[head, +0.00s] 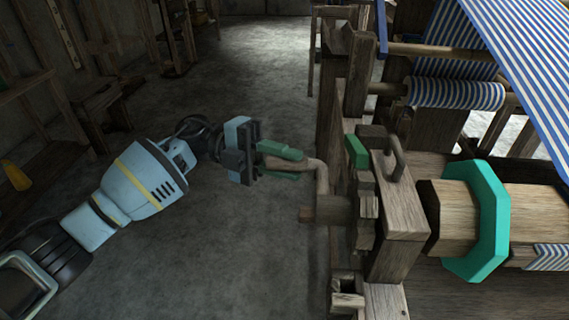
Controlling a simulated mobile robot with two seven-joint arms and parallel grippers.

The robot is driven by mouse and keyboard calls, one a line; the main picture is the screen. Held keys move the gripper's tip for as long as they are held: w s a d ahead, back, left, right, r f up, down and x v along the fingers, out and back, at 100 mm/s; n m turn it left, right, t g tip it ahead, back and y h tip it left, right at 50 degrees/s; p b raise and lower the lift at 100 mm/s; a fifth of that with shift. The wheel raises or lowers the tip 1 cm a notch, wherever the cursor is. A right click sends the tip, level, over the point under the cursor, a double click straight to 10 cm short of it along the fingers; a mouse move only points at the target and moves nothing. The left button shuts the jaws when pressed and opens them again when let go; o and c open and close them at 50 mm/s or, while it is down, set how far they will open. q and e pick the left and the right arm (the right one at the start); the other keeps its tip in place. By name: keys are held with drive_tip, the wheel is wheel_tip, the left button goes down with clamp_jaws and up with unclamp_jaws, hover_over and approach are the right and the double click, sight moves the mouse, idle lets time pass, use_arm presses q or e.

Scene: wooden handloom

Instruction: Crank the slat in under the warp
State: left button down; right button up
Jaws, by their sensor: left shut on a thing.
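My left gripper (283,163) reaches in from the left. Its green fingers are closed around the grip of a wooden crank (321,180) on the loom's left side. The crank's bent arm runs from the fingers down to a hub (333,209) at the side frame. A wooden beam (456,212) with a teal octagonal flange (490,222) lies to the right of the frame. Blue-and-white striped warp (525,65) slopes across the upper right. I cannot make out the slat. My right gripper is not in view.
A striped cloth roll (455,94) sits below a wooden bar (440,50). A green block (356,151) and a bent wooden handle (398,158) stand on the side frame near the crank. The floor (230,265) left of the loom is clear. Wooden shelving stands at far left.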

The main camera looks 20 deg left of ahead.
use_arm(q)
drive_tip(key=shift+r, duration=0.3)
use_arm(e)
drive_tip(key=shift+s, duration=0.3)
use_arm(q)
drive_tip(key=c, duration=1.6)
unclamp_jaws()
drive_tip(key=o, duration=0.4)
drive_tip(key=shift+f, duration=0.1)
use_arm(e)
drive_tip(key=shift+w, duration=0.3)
use_arm(q)
drive_tip(key=v, duration=0.8)
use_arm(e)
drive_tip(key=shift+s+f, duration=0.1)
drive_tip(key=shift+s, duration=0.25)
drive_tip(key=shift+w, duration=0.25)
